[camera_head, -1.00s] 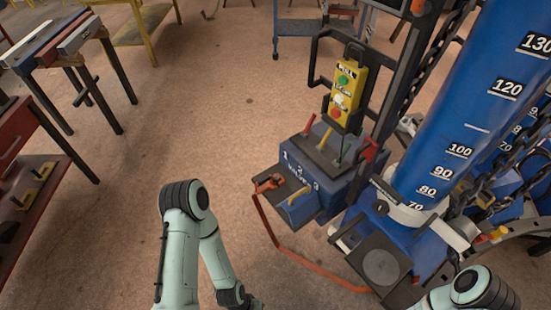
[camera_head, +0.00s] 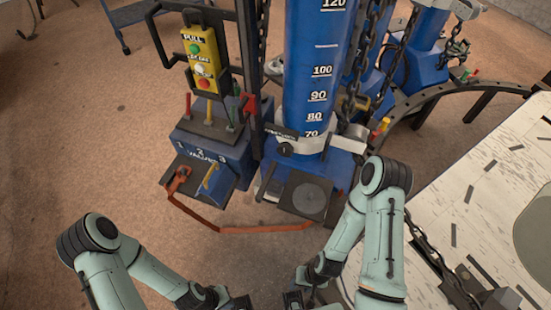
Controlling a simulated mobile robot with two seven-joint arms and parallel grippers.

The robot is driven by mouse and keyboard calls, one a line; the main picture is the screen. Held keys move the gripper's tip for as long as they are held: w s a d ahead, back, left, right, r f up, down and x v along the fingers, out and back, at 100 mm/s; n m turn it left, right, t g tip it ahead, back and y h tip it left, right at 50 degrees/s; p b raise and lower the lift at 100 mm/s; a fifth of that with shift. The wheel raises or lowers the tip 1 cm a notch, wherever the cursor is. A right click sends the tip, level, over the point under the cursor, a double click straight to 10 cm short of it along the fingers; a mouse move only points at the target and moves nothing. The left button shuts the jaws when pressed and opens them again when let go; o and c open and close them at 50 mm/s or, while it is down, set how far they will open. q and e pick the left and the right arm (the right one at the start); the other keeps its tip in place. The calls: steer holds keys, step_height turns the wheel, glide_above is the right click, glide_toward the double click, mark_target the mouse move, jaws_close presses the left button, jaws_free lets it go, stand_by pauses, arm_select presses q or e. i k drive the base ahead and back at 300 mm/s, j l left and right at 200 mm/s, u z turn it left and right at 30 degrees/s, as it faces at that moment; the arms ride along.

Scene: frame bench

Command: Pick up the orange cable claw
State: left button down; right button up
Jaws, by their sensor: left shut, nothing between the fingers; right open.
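An orange claw-like piece (camera_head: 178,180) lies on the left edge of the low dark shelf in front of the blue valve box. An orange cable (camera_head: 240,229) runs from it down and right, along the floor in front of the blue column's base. My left gripper (camera_head: 240,303) is at the bottom edge of the picture, shut and empty, partly cut off. My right gripper (camera_head: 293,300) is also at the bottom edge, open, its fingers hardly visible. Both are well apart from the claw, below and to its right.
The blue valve box (camera_head: 210,145) carries coloured levers, with a yellow button pendant (camera_head: 204,62) above it. A tall blue column (camera_head: 318,70) with number marks stands beside it. A pale worn table (camera_head: 480,190) is at the right.

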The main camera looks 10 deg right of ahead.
mark_target(178, 178)
steer(key=z, duration=3.6)
steer(key=u, duration=4.4)
steer(key=i+j, duration=0.2)
steer(key=j, duration=0.2)
steer(key=z, duration=0.05)
